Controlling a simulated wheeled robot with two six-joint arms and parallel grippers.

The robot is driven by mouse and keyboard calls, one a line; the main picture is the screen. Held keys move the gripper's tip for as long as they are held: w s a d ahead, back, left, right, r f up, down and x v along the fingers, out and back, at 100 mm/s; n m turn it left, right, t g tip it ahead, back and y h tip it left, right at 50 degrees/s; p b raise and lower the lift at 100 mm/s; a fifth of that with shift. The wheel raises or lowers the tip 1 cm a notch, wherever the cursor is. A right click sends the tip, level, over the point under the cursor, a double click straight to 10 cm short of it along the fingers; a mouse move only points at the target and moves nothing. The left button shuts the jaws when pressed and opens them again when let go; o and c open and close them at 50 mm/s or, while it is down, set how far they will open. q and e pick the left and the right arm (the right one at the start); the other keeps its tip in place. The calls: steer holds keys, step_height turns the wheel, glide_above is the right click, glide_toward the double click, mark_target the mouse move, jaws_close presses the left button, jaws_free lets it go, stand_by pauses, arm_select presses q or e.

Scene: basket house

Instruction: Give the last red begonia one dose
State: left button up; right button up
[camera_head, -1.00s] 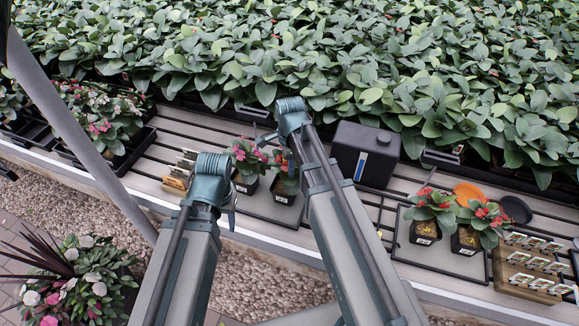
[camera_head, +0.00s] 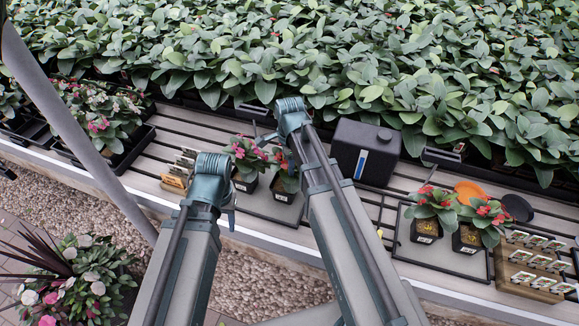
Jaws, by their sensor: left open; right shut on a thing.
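Two red-flowered potted plants, a left one (camera_head: 433,203) and a right one (camera_head: 480,222), stand upright in dark pots on the right tray (camera_head: 440,262). My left gripper (camera_head: 232,216) is open at the bench's front edge, in front of the pink-flowered plant. Its fingers are mostly hidden.
An orange dish (camera_head: 469,192) and a black one (camera_head: 517,208) lie behind the right tray. Wooden card racks stand right (camera_head: 535,262) and left (camera_head: 176,177). Dense foliage fills the back.

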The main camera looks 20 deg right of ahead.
steer(key=shift+f+b, duration=0.5)
stand_by(1.3)
step_height(320, 180, up, 7)
steer(key=p, duration=0.7)
stand_by(0.6)
